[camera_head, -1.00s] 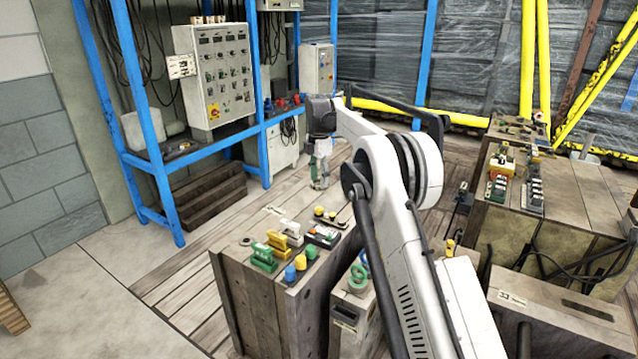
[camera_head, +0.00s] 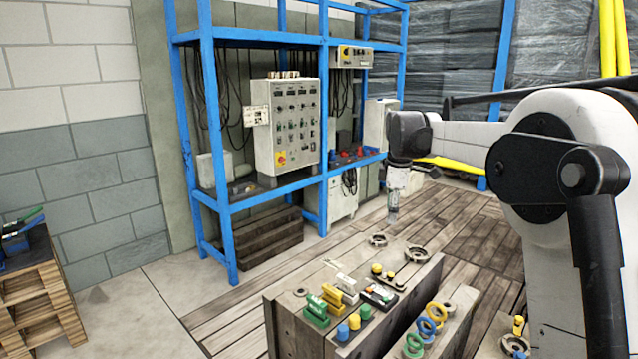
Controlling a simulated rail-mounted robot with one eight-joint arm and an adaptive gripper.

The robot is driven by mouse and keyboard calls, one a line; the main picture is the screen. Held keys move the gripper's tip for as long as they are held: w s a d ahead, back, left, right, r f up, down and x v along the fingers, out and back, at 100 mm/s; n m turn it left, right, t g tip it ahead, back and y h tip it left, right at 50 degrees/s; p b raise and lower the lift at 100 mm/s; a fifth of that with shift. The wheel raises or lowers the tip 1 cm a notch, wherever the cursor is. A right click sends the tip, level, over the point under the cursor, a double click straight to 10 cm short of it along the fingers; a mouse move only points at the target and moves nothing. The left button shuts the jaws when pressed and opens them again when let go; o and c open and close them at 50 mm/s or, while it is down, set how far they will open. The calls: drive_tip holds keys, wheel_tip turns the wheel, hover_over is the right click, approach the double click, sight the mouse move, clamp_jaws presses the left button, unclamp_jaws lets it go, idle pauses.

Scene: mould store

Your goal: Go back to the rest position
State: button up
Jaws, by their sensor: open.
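My gripper (camera_head: 393,214) hangs at the end of my white arm, pointing down. It appears above or behind the far end of a grey mould block (camera_head: 290,332). It is small in this view and nothing shows held in it. My arm reaches in from the right side of the picture.
The near block carries green and yellow clamps (camera_head: 323,302), small blue, yellow and green cylinders and metal rings. Coloured rings (camera_head: 427,326) stand on a block beside it. A blue rack (camera_head: 227,215) with a control cabinet (camera_head: 288,127) stands behind. Wooden floor (camera_head: 232,322) is clear at left.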

drive_tip(key=s+r+m+t, duration=0.1)
drive_tip(key=s+r+m, duration=0.25)
drive_tip(key=s, duration=0.85)
drive_tip(key=s+r+m+t, duration=0.25)
drive_tip(key=s+m, duration=0.25)
drive_tip(key=s, duration=0.7)
drive_tip(key=s+f+m+t, duration=0.1)
drive_tip(key=s+f+m, duration=0.2)
drive_tip(key=s, duration=0.7)
drive_tip(key=s+f+m+p, duration=0.1)
drive_tip(key=s+f+m, duration=0.3)
drive_tip(key=s+f, duration=0.3)
drive_tip(key=s, duration=0.3)
drive_tip(key=shift+s+t, duration=0.2)
drive_tip(key=shift+t, duration=0.15)
